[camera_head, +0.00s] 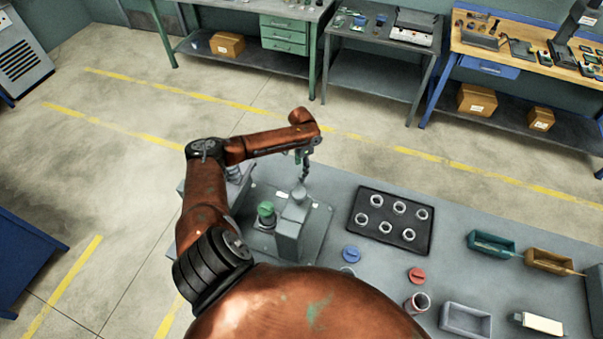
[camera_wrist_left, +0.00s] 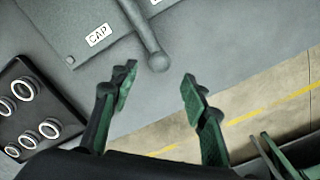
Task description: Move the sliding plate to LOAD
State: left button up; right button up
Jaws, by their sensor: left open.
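The grinder (camera_head: 289,236) is a grey block on a flat base with a green knob (camera_head: 266,210), at the left end of the grey table in the head view. In the left wrist view, a grey plate (camera_wrist_left: 60,30) carries a white "CAP" label (camera_wrist_left: 98,35), and a grey rod with a rounded end (camera_wrist_left: 151,42) reaches toward my fingers. My left gripper (camera_head: 304,171) hangs over the grinder's far side. Its green fingers are open in the wrist view (camera_wrist_left: 158,82), with the rod's end just beyond the gap, not gripped. The word LOAD is not readable. My right gripper is not in view.
A black tray (camera_head: 420,229) of several metal rings lies right of the grinder. Blue (camera_head: 351,254) and red (camera_head: 417,275) caps, a cup (camera_head: 417,302) and small bins (camera_head: 466,320) stand nearer and right. My left arm hides the near left table. Benches stand behind, across open floor.

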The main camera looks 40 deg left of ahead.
pick_arm(q)
notch_tip(320, 180, up, 5)
jog(key=shift+f, duration=0.1)
dwell(0.6)
